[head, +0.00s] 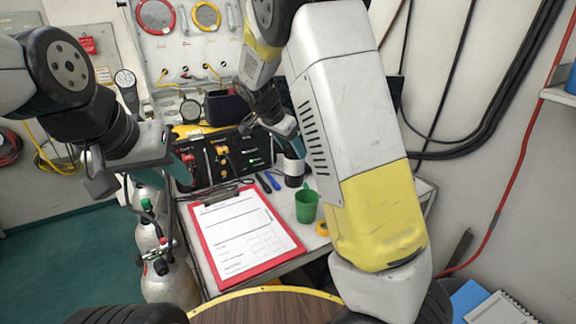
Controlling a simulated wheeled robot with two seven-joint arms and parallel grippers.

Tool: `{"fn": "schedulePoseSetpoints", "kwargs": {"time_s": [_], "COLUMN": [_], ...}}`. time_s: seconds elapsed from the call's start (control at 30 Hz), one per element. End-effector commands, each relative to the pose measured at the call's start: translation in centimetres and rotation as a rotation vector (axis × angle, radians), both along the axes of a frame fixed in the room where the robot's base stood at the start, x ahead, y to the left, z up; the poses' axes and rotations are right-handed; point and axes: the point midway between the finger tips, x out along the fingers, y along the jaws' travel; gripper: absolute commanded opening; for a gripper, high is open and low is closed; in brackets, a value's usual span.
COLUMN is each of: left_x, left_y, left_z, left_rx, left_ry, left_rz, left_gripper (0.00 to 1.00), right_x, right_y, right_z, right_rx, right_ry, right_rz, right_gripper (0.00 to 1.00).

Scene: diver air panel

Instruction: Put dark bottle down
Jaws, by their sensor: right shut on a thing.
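The dark bottle (294,170), with a pale label, is upright at the back of the white table (262,266), right of the black control panel. My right gripper (291,143) is shut on its upper part, and my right arm hides some of it. I cannot tell whether its base touches the table top. My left gripper (138,184) is empty and open, its fingers apart, above the gas cylinders left of the table.
A red clipboard (244,238) with a paper form covers the table's left front. A green cup (306,206) stands in front of the bottle. Pens (267,182) and a yellow tape roll (322,228) lie nearby. Grey cylinders (168,285) stand left. My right arm fills the right middle.

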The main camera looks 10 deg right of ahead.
Motion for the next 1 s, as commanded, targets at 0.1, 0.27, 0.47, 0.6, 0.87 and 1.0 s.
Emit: {"fn": "schedulePoseSetpoints", "kwargs": {"time_s": [0.1,0.27,0.47,0.6,0.87,1.0], "left_x": [0.0,0.0,0.0,0.0,0.0,0.0], "left_y": [0.0,0.0,0.0,0.0,0.0,0.0], "left_z": [0.0,0.0,0.0,0.0,0.0,0.0], "left_rx": [0.000,0.000,0.000,0.000,0.000,0.000], "left_ry": [0.000,0.000,0.001,0.001,0.001,0.000], "left_rz": [0.000,0.000,0.000,0.000,0.000,0.000], "left_gripper": [0.36,0.36,0.36,0.36,0.36,0.36], "right_x": [0.0,0.1,0.0,0.1,0.1,0.0], "right_y": [0.0,0.0,0.0,0.0,0.0,0.0], "right_z": [-1.6,-2.6,-5.3,-5.9,-6.1,-6.1], "right_rx": [-0.001,0.000,-0.001,0.002,0.001,0.001], "right_ry": [0.000,-0.002,0.001,-0.004,-0.003,-0.002], "right_rz": [0.001,0.001,0.000,0.001,0.001,0.000], "right_gripper": [0.00,0.00,0.00,0.00,0.00,0.79]}}
